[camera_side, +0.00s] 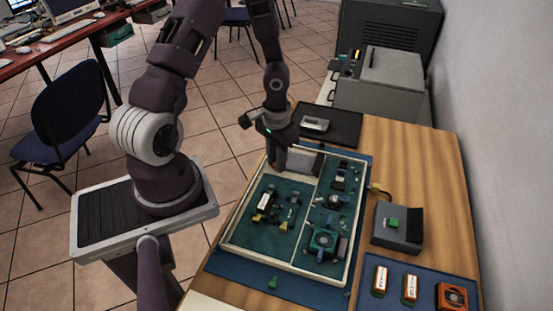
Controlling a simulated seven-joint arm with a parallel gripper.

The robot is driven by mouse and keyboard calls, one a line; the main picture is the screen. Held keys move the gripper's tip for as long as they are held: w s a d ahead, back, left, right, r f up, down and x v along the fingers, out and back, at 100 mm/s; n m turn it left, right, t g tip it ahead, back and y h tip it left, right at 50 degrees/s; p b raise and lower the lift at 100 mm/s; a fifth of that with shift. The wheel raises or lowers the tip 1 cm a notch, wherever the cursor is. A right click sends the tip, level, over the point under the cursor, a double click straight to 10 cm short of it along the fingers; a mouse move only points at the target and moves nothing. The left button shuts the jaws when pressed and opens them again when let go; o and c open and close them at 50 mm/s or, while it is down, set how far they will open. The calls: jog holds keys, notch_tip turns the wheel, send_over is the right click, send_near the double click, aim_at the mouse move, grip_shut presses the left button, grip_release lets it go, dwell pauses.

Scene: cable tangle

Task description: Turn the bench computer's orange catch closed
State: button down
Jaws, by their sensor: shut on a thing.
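The bench computer (316,187) is an open, pale-framed case with green boards inside, lying on a blue mat on the wooden bench. My gripper (281,166) points down at its back left corner, beside a grey block (305,162) inside the frame. It is shut on the orange catch, which the fingers and wrist hide at this size, so its angle cannot be told. A green fan unit (323,241) and several small parts sit inside the case.
A grey box with a green part (388,236) stands right of the case. A blue mat (428,285) at front right holds two orange-white modules and an orange fan (452,297). A black tray (340,123) and a grey machine (380,85) are behind.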

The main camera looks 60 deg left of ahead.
jog(key=shift+m, duration=2.2)
jog(key=c, duration=1.2)
grip_release()
jog(key=shift+r, duration=0.1)
notch_tip(320, 180, up, 7)
jog(key=shift+f, duration=0.1)
